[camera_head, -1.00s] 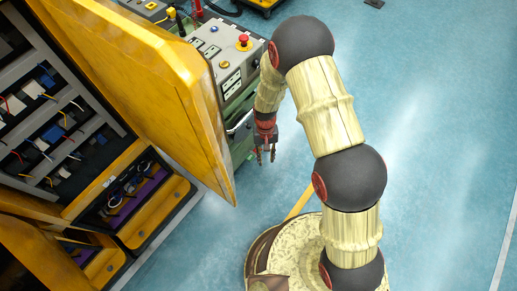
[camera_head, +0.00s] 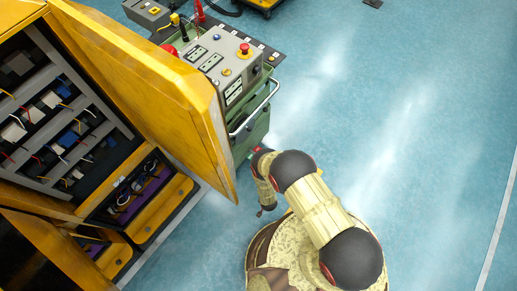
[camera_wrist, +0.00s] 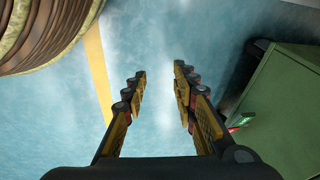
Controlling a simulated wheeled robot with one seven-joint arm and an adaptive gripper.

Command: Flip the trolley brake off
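The trolley (camera_head: 262,118) is a green cabinet with a grey control panel on top and a metal push handle, at upper centre in the head view. In the wrist view its green side (camera_wrist: 290,100) stands at the right. A small red and green piece (camera_wrist: 241,121), perhaps the brake pedal, sticks out low beside that side; its setting cannot be told. My gripper (camera_wrist: 160,72) is open and empty, low over the floor, left of the trolley and apart from it. In the head view the gripper is small below the trolley, its fingers hardly visible.
A yellow cabinet (camera_head: 60,140) with wired shelves stands at the left. Its open yellow door (camera_head: 165,80) reaches close to the trolley and my arm. A dark wheel (camera_wrist: 258,48) shows by the trolley. The blue floor to the right (camera_head: 420,130) is clear.

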